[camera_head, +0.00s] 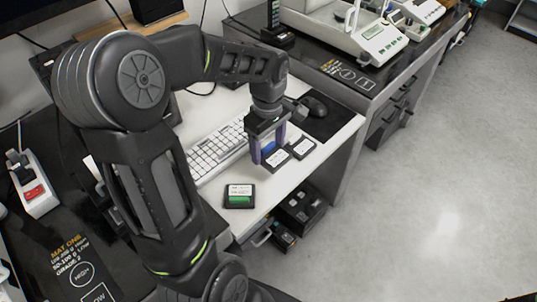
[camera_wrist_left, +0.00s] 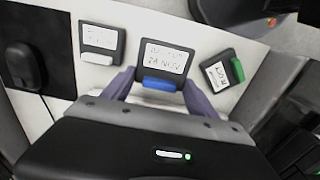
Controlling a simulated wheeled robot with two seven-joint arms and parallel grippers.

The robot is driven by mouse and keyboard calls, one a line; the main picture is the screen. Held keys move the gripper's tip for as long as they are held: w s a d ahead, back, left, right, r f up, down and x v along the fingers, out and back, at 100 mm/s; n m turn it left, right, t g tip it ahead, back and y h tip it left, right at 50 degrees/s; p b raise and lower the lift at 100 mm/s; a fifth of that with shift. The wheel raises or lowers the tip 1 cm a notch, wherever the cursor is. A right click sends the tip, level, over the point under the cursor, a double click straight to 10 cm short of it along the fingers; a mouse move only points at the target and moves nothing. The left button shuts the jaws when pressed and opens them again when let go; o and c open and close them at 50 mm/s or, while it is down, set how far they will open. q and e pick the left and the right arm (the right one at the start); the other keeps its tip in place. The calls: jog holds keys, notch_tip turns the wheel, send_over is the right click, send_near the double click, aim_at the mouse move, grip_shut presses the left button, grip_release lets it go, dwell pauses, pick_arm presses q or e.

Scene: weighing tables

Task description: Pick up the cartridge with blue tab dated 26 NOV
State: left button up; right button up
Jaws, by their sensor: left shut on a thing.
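The dark cartridge with the blue tab (camera_wrist_left: 163,62) has a white label with a handwritten date that reads like 26 or 28 NOV; the first digits are blurred. My left gripper (camera_wrist_left: 157,82) is shut on it, with a purple finger at each side. In the head view my left gripper (camera_head: 267,153) points down at the white table, and the cartridge's label (camera_head: 276,159) shows beside the fingers. A white-tab cartridge (camera_wrist_left: 99,42) lies close to it, also in the head view (camera_head: 301,147). A green-tab cartridge (camera_wrist_left: 220,73) lies on the other side, nearer in the head view (camera_head: 239,196).
A white keyboard (camera_head: 217,150) lies left of the gripper. A black mouse (camera_head: 314,106) lies on a dark mat behind. An open drawer with dark boxes (camera_head: 298,212) is below the table edge. A balance (camera_head: 375,40) stands on the dark table at the back.

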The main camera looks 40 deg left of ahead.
aim_at(268, 147)
pick_arm(q)
notch_tip(268, 147, up, 5)
jog(key=shift+r, duration=0.1)
